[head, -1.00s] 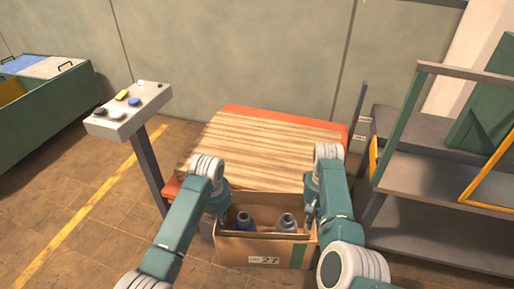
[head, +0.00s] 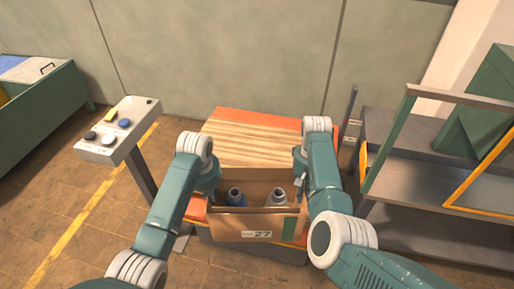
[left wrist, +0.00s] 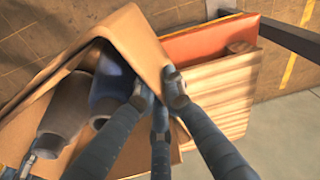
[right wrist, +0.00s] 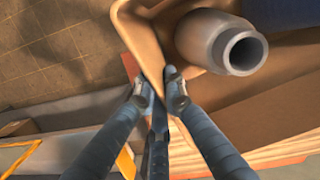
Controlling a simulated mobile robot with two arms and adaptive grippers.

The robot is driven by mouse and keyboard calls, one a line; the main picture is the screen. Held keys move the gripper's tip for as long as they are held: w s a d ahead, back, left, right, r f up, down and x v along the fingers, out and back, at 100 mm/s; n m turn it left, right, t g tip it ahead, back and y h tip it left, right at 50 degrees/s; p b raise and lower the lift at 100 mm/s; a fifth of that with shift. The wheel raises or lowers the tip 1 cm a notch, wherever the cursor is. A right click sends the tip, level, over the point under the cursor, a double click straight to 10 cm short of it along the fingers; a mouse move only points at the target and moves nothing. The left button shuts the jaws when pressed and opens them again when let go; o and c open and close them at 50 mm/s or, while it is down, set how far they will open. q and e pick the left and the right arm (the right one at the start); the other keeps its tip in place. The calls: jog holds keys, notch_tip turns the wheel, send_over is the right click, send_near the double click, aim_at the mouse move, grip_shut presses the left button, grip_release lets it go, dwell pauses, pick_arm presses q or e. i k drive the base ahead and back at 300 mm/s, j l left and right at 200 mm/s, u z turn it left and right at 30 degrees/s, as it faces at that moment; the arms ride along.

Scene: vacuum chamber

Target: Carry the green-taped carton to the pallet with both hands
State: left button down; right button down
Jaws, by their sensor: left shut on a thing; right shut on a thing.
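The open carton (head: 228,226) has the label 27 and a green tape strip (head: 289,229) on its near face. The left wrist view shows fingers (left wrist: 161,84) pinching the cardboard; the right wrist view does too (right wrist: 158,84). The pallet (head: 250,148), wooden boards with orange edges, lies behind the carton. The carton overlaps its near edge in view; I cannot tell whether they touch.
A button pedestal (head: 118,130) stands left of the pallet. A grey shelf rack (head: 410,180) with a yellow-framed panel stands close on the right, beside a thin dark post (head: 347,118). A green bin (head: 45,115) is far left. The wall is behind the pallet.

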aim_at(257, 159)
jog(key=i, duration=1.2)
